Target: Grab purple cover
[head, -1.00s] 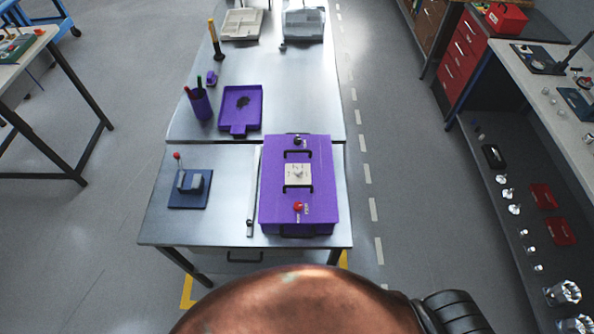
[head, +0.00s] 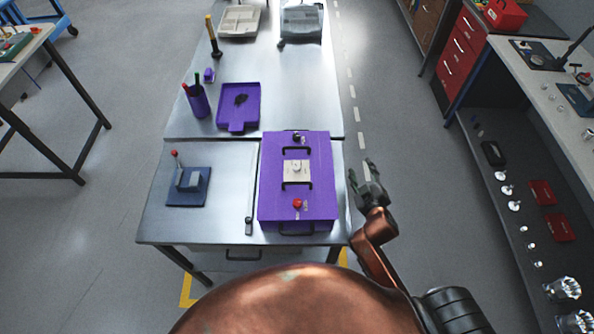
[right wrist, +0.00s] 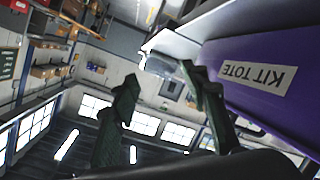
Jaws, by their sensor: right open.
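A purple box (head: 270,185) with a purple cover (head: 318,170) on top sits at the right of the near table. The cover has black handles, a pale square plate (head: 297,170) and a red knob (head: 297,203). My right gripper (head: 361,172) is open and empty just right of the box, beyond the table's right edge and apart from the box. In the right wrist view its fingers (right wrist: 158,80) are spread, with the box's purple side (right wrist: 225,60) at the right, labelled KIT TOTE. My left gripper is not in view.
A blue fixture (head: 188,187) stands on the table's left and a thin bar (head: 249,205) lies beside the box. Behind are a purple tray (head: 238,108), a purple cup (head: 198,102) with tools, and grey trays. A workbench with shelves stands at the far right.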

